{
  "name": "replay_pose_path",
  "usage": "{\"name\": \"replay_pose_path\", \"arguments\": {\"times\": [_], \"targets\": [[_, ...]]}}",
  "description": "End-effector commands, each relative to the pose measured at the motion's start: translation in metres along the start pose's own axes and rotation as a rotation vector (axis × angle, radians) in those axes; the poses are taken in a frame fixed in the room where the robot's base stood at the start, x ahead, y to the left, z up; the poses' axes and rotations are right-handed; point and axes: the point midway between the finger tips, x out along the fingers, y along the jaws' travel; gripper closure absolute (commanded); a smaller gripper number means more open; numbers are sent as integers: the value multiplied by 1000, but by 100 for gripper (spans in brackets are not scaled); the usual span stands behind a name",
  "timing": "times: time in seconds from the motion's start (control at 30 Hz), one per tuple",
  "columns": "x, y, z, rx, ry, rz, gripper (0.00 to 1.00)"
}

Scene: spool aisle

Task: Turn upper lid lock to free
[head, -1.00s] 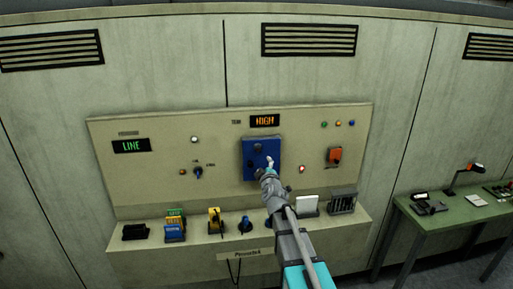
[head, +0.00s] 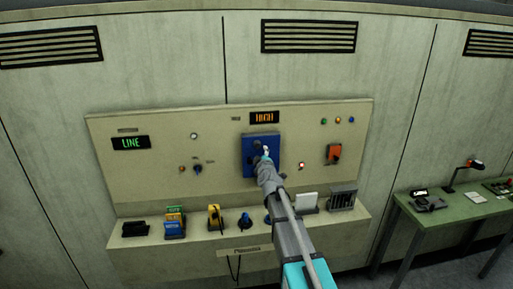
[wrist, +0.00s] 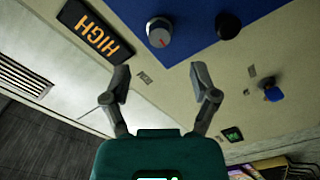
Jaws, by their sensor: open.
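A blue lid panel (head: 275,146) is on the beige board under the orange HIGH display (head: 265,118). In the wrist view the blue panel (wrist: 190,12) carries two round knobs. The other, lower knob (wrist: 228,25) is dark. My gripper (wrist: 160,82) is open and empty, its fingers spread below the upper knob in the picture and apart from it. In the head view my gripper (head: 266,154) is in front of the blue panel and hides part of it.
A small blue selector (head: 197,169) is to the left. A ledge below holds a yellow item (head: 214,216) and several others. A green table (head: 430,213) stands at right.

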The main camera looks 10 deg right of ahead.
Motion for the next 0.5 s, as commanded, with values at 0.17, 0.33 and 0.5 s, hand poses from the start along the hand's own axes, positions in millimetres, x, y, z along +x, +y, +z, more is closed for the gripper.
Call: {"name": "replay_pose_path", "arguments": {"times": [0.17,0.33,0.5], "targets": [[32,0,0,1,1,0,24],[54,0,-1,1,1,-1,24],[68,0,-1,-1,1,-1,24]]}}
